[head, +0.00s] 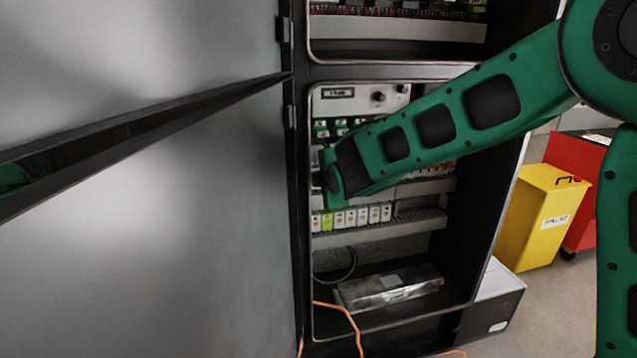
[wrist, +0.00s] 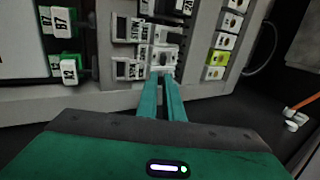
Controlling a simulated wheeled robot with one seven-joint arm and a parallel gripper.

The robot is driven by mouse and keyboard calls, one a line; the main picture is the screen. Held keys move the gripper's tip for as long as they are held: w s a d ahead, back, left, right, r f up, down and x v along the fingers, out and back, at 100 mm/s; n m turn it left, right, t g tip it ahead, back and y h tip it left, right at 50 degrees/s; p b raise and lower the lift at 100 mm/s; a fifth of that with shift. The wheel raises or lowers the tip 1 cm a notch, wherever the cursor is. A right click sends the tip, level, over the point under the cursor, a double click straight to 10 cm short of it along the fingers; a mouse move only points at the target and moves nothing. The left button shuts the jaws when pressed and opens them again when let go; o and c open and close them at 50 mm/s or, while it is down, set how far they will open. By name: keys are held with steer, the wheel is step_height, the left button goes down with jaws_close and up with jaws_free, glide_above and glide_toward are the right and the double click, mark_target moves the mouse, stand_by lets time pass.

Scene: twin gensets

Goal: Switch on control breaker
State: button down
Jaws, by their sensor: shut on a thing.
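In the wrist view, my gripper (wrist: 163,76) has its two teal fingers close together, with their tips at a small white breaker (wrist: 168,54) in a cluster of labelled modules. The fingers are shut on the breaker's switch. The tips cover most of the switch, so its on or off position cannot be told. The labels near it are too blurred to read with certainty. In the head view, my arm reaches into the open cabinet's lower bay and hides the fingertips and this breaker.
A row of white modules with one yellow-green module (head: 327,222) shows below my wrist. A grey cabinet door (head: 190,230) stands open at left. A control unit with knobs (head: 360,98) is above. A yellow bin (head: 540,215) stands outside at right. Orange cable (head: 345,316) hangs below.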

steer(key=shift+f, duration=0.15)
steer(key=c, duration=1.9)
jaws_free()
steer(key=shift+c, duration=0.2)
steer(key=shift+o, duration=0.2)
steer(key=v, duration=1)
steer(key=shift+s+r, duration=0.2)
steer(key=shift+s, duration=0.05)
steer(key=shift+d, duration=0.25)
